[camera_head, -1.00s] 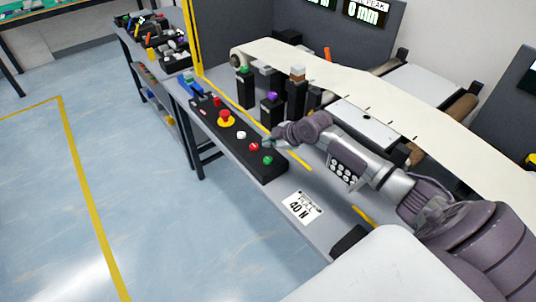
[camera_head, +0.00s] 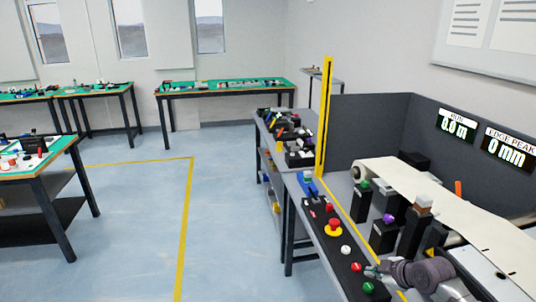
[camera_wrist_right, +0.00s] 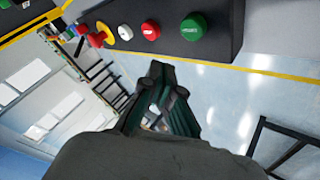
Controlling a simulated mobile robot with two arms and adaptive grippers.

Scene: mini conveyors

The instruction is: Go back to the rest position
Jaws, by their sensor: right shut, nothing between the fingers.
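My right gripper (camera_head: 374,272) is at the lower right of the head view, above the black button panel (camera_head: 328,238), close to the green button (camera_head: 368,288) and the red button (camera_head: 355,267). In the right wrist view my right gripper (camera_wrist_right: 158,70) is shut and empty. The panel with its white, red and green buttons lies beyond the fingertips there, with a gap of floor in view. I cannot tell whether the fingers touch the panel. My left gripper is not in view.
The conveyor belt (camera_head: 445,194) runs along the right, with dark posts carrying coloured caps beside it. A yellow post (camera_head: 325,115) stands at the bench's far end. Tables (camera_head: 225,87) stand at the back and a table (camera_head: 35,170) at left. The floor between is open.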

